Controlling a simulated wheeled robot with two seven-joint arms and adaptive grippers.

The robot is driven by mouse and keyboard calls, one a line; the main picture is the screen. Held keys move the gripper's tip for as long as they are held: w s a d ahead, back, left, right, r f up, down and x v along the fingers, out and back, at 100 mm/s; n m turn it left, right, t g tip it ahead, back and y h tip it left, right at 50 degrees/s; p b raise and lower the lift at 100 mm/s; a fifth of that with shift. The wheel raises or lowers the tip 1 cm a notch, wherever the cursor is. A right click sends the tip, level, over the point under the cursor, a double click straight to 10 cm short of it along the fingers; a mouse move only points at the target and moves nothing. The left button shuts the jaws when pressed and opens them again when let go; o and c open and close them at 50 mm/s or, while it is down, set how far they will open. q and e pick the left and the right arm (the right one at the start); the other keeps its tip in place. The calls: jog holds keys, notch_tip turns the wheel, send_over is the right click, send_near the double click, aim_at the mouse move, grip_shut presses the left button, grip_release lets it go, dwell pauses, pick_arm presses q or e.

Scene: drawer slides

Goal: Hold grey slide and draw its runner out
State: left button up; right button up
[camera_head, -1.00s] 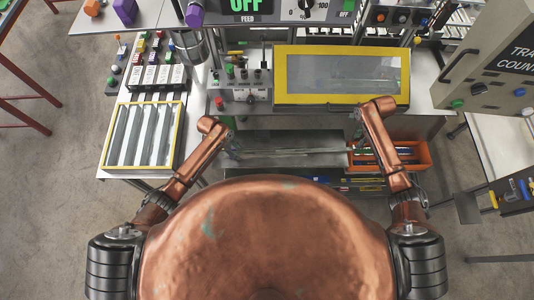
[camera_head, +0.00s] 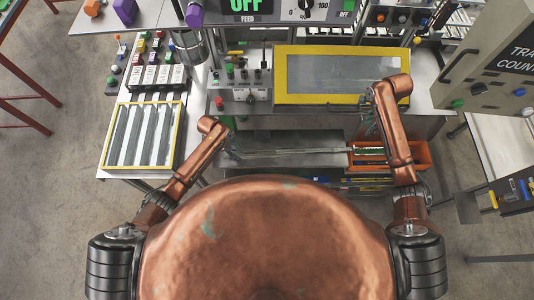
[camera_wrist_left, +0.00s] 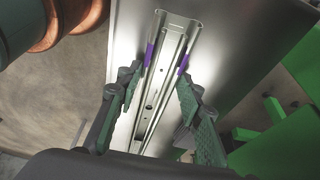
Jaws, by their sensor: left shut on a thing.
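The grey slide (camera_head: 290,152) is a long, thin metal rail lying roughly left to right above the grey work surface in the head view. My left gripper (camera_head: 231,150) is at its left end and shut on it. In the left wrist view the slide (camera_wrist_left: 160,75) runs away between the green-padded fingers of the left gripper (camera_wrist_left: 163,95), with purple strips on both sides. I cannot tell how far its runner is out. My right gripper (camera_head: 369,113) is small and dark, above and right of the slide's right end, apart from it. Its jaws are unclear.
An orange bin (camera_head: 422,158) with coloured items stands right of the slide. A yellow-framed tray (camera_head: 178,135) with several grey rails lies at the left. A yellow-framed panel (camera_head: 340,99) is behind. Green parts (camera_wrist_left: 265,150) show at right in the wrist view.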

pick_arm(q)
jog(key=o, duration=1.4)
jog(key=v, duration=1.2)
